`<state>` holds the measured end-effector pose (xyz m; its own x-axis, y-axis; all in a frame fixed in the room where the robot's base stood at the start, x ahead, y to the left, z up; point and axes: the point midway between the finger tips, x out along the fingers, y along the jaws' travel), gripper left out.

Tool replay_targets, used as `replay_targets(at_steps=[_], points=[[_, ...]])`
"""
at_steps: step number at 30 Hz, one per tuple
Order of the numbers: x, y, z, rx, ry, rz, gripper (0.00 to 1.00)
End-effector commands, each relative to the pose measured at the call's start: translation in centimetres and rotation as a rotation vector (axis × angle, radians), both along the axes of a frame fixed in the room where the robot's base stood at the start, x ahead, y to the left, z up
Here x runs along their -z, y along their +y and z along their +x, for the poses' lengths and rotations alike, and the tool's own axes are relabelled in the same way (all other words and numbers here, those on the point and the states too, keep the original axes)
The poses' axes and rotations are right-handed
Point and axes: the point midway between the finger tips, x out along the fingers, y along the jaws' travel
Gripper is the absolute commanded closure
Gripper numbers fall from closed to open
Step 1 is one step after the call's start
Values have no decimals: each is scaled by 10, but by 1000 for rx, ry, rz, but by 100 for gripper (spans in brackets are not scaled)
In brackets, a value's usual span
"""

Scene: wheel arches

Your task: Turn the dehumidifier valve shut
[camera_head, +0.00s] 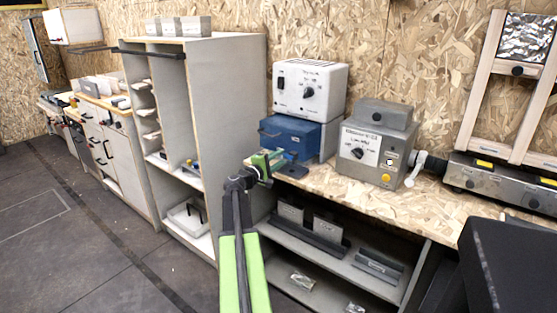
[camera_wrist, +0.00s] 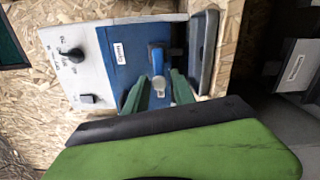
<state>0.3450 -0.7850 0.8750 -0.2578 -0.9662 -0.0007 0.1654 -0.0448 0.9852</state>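The blue box (camera_head: 305,138) stands on the workbench under a white box, with a dark handle (camera_head: 269,133) on its front. I take this box to be the dehumidifier; its label is too small to read surely. In the wrist view, turned sideways, the blue box (camera_wrist: 122,72) carries a blue lever valve (camera_wrist: 157,60) with a pale rounded end. My gripper (camera_head: 268,160) is just in front of the box. In the wrist view its two green fingers (camera_wrist: 159,86) are apart, one each side of the lever's pale end. I cannot tell whether they touch it.
The white box (camera_head: 325,80) with a black knob sits on top. A grey box with a dial (camera_head: 362,150) stands to the right on the workbench (camera_head: 440,195). A tall grey shelf unit (camera_head: 225,110) stands close on the left. The floor at left (camera_head: 60,250) is clear.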

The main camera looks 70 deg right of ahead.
Motion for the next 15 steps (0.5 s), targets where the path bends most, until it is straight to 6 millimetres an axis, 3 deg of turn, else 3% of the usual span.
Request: replay_targets(at_steps=[5, 8, 15], points=[[0, 3, 1, -2, 0, -1, 69], [0, 16, 4, -3, 0, 0, 69], [0, 79, 19, -4, 0, 0, 69]])
